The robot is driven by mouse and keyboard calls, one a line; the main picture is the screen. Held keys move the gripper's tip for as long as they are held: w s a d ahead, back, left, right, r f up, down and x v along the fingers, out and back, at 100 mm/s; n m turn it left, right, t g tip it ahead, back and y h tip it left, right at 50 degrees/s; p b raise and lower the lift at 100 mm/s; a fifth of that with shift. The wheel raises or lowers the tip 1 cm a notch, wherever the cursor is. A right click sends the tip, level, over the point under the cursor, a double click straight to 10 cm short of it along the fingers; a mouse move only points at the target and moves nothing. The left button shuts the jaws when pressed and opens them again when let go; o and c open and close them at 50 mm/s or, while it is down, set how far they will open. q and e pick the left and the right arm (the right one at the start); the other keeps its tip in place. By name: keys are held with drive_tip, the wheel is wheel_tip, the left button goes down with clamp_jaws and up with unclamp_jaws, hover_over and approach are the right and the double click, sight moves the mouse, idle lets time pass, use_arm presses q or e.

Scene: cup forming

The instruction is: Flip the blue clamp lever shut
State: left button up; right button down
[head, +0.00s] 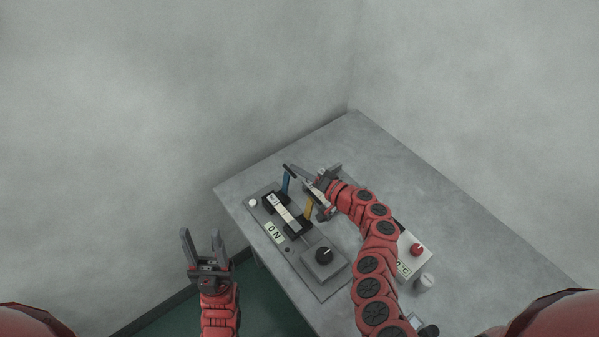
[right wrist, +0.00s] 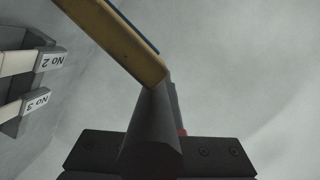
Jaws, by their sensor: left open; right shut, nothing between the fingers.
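The blue clamp lever (head: 285,184) stands up from a black clamp base on the grey fixture plate in the head view. In the right wrist view, a thin blue strip (right wrist: 137,33) shows behind the yellow lever (right wrist: 117,40). My right gripper (head: 297,172) is shut and empty, its fingers reaching over the fixture close to the blue lever's top; I cannot tell whether they touch it. Its dark fingers (right wrist: 157,95) point up beside the yellow lever in the wrist view. My left gripper (head: 200,236) is open and empty, left of the table.
The yellow lever (head: 308,210) stands nearer my right arm. A box with a red button (head: 417,250) stands right. Labelled parts (right wrist: 42,61) show in the wrist view. The table's right (head: 470,240) is clear.

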drive_tip(key=shift+s+a+r+n+b, duration=0.1)
drive_tip(key=shift+s+a+n+b, duration=0.25)
drive_tip(key=shift+s+a+n, duration=0.25)
drive_tip(key=shift+a+h, duration=0.2)
drive_tip(key=shift+h, duration=0.1)
drive_tip(key=shift+d, duration=0.1)
drive_tip(key=shift+r, duration=0.1)
drive_tip(key=shift+r, duration=0.1)
